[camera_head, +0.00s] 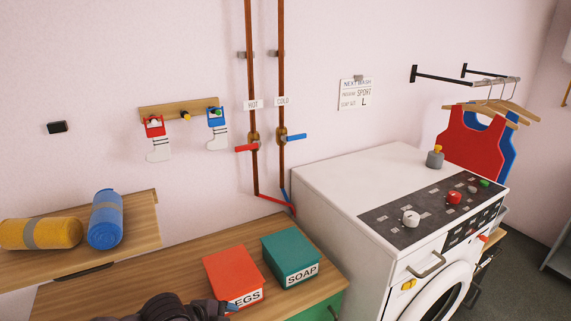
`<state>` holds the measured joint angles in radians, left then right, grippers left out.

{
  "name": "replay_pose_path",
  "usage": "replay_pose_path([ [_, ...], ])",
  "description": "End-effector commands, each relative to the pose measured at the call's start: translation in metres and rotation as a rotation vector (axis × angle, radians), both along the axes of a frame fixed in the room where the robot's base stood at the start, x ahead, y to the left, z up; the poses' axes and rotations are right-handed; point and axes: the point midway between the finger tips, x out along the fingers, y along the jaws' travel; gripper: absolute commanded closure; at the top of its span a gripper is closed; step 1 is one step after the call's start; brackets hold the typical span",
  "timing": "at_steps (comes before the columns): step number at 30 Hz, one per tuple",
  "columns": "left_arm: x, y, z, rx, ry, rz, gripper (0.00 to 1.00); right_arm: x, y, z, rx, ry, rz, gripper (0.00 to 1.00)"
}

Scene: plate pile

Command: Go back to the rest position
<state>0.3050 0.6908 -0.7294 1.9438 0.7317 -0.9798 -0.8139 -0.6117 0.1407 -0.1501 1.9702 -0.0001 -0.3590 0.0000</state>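A dark arm end with a gripper (225,306) shows at the bottom edge, left of centre; I take it as my left one. Most of this arm is cut off by the frame. My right gripper is not in view.
A green SOAP box (290,255) stands beside the red box on the wooden counter (130,276). Yellow (40,233) and blue (105,220) rolls lie on a raised wooden top at left. A white washing machine (345,185) stands at right. Pipes (250,70) run up the wall.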

Motion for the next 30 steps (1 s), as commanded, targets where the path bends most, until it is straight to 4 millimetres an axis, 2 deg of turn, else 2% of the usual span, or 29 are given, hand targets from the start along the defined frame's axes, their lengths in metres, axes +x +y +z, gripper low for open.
replay_pose_path([
  [1,-0.006,-0.003,-0.008,-0.058,0.008,0.064,0.21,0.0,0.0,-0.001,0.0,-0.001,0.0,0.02],
  [5,-0.015,-0.002,-0.022,-0.193,0.009,0.248,0.21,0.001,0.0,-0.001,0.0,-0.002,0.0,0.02],
  [11,-0.033,0.018,-0.043,-0.38,0.01,0.545,0.21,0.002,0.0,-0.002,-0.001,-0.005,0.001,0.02],
  [17,-0.061,0.056,-0.067,-0.522,-0.002,0.84,0.21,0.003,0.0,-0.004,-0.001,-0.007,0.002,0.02],
  [24,-0.112,0.11,-0.096,-0.62,-0.038,1.15,0.21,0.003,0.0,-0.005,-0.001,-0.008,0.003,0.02],
  [30,-0.149,0.143,-0.11,-0.65,-0.073,1.313,0.21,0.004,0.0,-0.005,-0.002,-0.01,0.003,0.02],
])
